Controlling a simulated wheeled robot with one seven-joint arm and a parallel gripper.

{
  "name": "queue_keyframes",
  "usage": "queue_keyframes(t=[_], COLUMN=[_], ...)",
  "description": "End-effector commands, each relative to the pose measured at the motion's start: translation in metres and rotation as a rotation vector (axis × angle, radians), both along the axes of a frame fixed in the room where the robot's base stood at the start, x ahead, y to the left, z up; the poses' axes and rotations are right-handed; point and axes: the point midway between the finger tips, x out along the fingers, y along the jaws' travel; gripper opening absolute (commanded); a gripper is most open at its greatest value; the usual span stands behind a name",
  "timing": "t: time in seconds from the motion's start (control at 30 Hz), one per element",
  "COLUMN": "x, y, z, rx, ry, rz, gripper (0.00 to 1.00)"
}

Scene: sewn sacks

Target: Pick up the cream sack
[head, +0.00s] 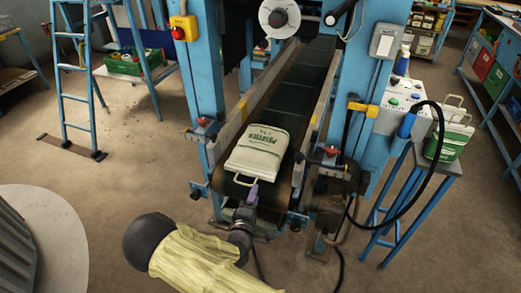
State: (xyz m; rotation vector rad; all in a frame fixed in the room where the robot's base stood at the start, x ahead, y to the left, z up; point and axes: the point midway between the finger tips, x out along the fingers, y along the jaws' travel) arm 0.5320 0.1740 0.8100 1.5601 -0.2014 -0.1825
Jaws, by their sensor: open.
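The cream sack (258,149) lies flat on the dark conveyor belt, with green print on its face and a green band near its lower end. A pale loop handle (238,182) sticks out from its near end. My gripper (252,194) is at the near end of the belt, at the right side of this loop. The jaws are open, but the fingers are small in the head view. I cannot tell whether the loop lies between them or whether they touch it.
The conveyor (298,92) has raised side rails and blue posts close on both sides. A blue stool (437,165) at right carries green and white sacks (452,138). A black hose (437,150) hangs beside it. A blue ladder (75,85) stands left.

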Motion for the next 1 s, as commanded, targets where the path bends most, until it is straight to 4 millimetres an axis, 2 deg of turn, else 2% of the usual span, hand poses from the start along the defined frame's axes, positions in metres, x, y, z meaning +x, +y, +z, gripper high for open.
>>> queue_keyframes(t=[0.1, 0.2, 0.63, 1.0], x=[0.020, 0.029, 0.036, 0.081], y=[-0.006, -0.008, -0.009, -0.017], z=[0.002, 0.001, 0.002, 0.005], rx=[0.000, -0.001, 0.000, -0.001], ry=[-0.001, 0.000, 0.000, 0.000], rz=[-0.003, 0.000, -0.001, 0.000], gripper=[0.46, 0.46, 0.46, 0.46])
